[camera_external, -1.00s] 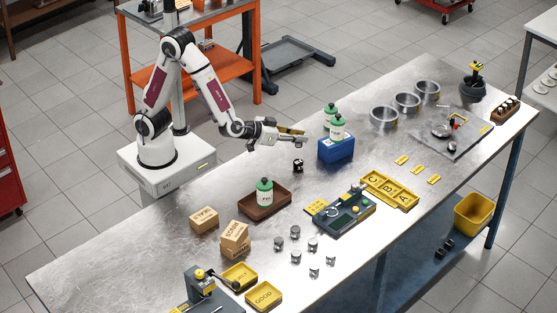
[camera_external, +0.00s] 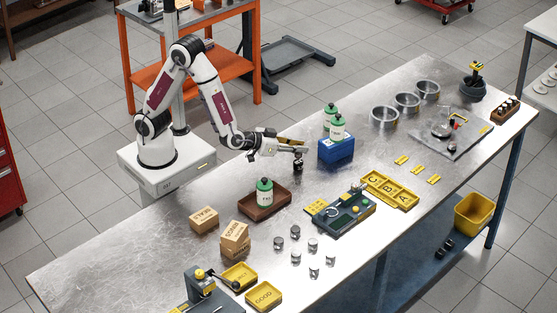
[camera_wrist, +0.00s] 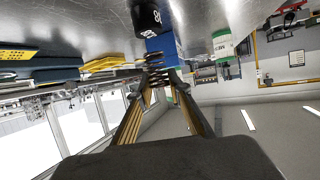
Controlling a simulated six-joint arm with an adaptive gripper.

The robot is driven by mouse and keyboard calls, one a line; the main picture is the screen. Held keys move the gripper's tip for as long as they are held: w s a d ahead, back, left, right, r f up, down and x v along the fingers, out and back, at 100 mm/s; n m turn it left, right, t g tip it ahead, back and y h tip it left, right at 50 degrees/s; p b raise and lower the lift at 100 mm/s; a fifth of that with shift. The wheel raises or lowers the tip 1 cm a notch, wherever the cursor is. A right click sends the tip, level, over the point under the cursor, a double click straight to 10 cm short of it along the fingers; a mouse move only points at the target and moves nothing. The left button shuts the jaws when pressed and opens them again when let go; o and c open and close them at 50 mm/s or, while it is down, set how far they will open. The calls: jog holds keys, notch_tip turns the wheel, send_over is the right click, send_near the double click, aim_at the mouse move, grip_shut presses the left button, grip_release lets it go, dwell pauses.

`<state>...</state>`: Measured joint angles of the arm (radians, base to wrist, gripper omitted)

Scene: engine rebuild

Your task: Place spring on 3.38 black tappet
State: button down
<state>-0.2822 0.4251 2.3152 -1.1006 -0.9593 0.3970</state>
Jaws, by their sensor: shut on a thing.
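The black tappet (camera_external: 298,170), a small dark cylinder, stands on the metal table, left of the blue box. In the wrist view, where the table is at the top, the tappet (camera_wrist: 146,16) shows white marks on its side. My gripper (camera_external: 299,150) is low over the tappet with its fingers level. In the wrist view the gripper (camera_wrist: 158,78) is shut on a small dark coiled spring (camera_wrist: 156,79). The spring appears close to the tappet; I cannot tell whether they touch. The spring is too small to make out in the external view.
A blue box (camera_external: 337,150) with green-capped bottles stands just right of the gripper. A brown tray (camera_external: 283,204) with another bottle (camera_external: 264,190) lies at lower left. A green-topped fixture (camera_external: 345,214) and a yellow lettered tray (camera_external: 390,190) lie in front. Table between them is clear.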

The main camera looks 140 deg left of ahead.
jog(key=shift+f, duration=1.1)
jog(key=shift+f, duration=0.15)
jog(key=c, duration=1.9)
grip_release()
jog(key=shift+r, duration=0.2)
jog(key=shift+v, duration=6)
jog(key=shift+d+f, duration=0.1)
jog(key=shift+w, duration=0.1)
